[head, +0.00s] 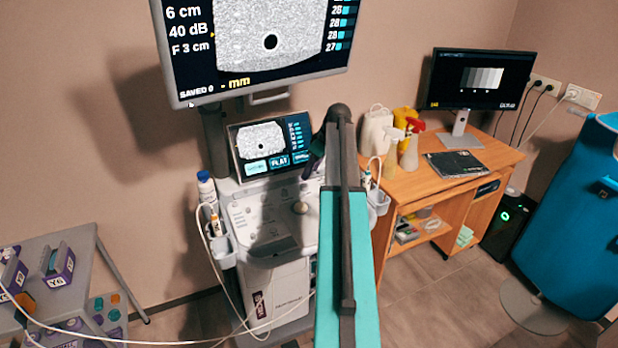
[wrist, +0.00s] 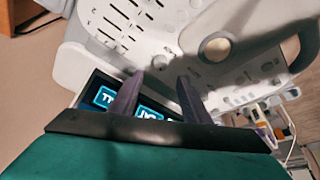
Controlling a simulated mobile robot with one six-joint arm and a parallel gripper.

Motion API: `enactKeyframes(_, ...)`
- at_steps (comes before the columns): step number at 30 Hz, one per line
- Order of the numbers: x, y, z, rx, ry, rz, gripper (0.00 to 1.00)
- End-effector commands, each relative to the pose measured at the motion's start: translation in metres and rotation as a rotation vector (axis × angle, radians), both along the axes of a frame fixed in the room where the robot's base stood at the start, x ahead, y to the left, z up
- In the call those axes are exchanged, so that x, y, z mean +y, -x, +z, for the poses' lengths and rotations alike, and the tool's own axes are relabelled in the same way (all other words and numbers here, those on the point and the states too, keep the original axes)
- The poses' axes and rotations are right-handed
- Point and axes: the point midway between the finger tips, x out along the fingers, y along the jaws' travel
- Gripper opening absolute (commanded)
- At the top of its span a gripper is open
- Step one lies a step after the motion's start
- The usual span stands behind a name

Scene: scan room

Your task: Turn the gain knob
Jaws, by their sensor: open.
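The ultrasound console's control panel (head: 262,212) is grey-white with several small buttons and a round ball-like control (head: 300,207). In the wrist view the panel (wrist: 125,38) fills the top, with the round control (wrist: 215,47) right of my gripper (wrist: 160,79). My gripper's two dark fingers are apart with nothing held between them, over the edge between panel and touchscreen. A small round knob (wrist: 160,62) shows just beyond the fingertips; I cannot tell whether it is the gain knob or whether the fingers touch it. In the head view my arm hides the panel's right part.
The console's touchscreen (head: 262,147) stands behind the panel, under a large monitor (head: 262,50). Probes with cables hang at both sides. A wooden desk (head: 440,185) with bottles is to the right, a grey table (head: 50,250) to the left, and a blue chair (head: 575,210) far right.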

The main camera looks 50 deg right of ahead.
Motion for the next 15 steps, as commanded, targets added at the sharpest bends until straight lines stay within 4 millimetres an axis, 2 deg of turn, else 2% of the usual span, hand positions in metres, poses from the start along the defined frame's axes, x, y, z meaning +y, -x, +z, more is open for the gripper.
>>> enactKeyframes(9,-0.003,0.015,0.036,-0.001,0.002,-0.001,0.43)
enactKeyframes(15,-0.005,0.022,0.053,-0.001,0.001,0.000,0.43)
